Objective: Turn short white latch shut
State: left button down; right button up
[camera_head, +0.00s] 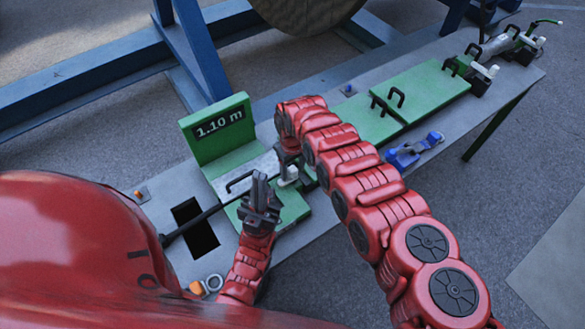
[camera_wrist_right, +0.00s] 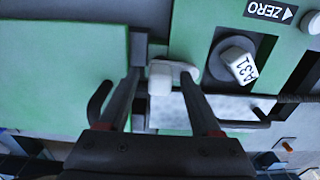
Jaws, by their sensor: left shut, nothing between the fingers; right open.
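A short white latch (camera_wrist_right: 161,80) shows in the right wrist view, on a light plate beside the green panel. It also shows in the head view (camera_head: 289,179), partly hidden by my right gripper. My right gripper (camera_wrist_right: 164,72) is open, with its two fingers on either side of the latch; I cannot tell whether they touch it. In the head view the right gripper (camera_head: 287,158) is over the green measuring unit. My left gripper (camera_head: 260,178) is shut and empty, pointing up at the near side of that unit, left of the latch.
The green unit's upright panel reads 1.10 m (camera_head: 218,124). A white knob marked A31 (camera_wrist_right: 242,68) and a ZERO label (camera_wrist_right: 270,11) are close to the latch. Black handles (camera_head: 388,102) rise from green covers along the bench.

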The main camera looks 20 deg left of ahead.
grip_shut()
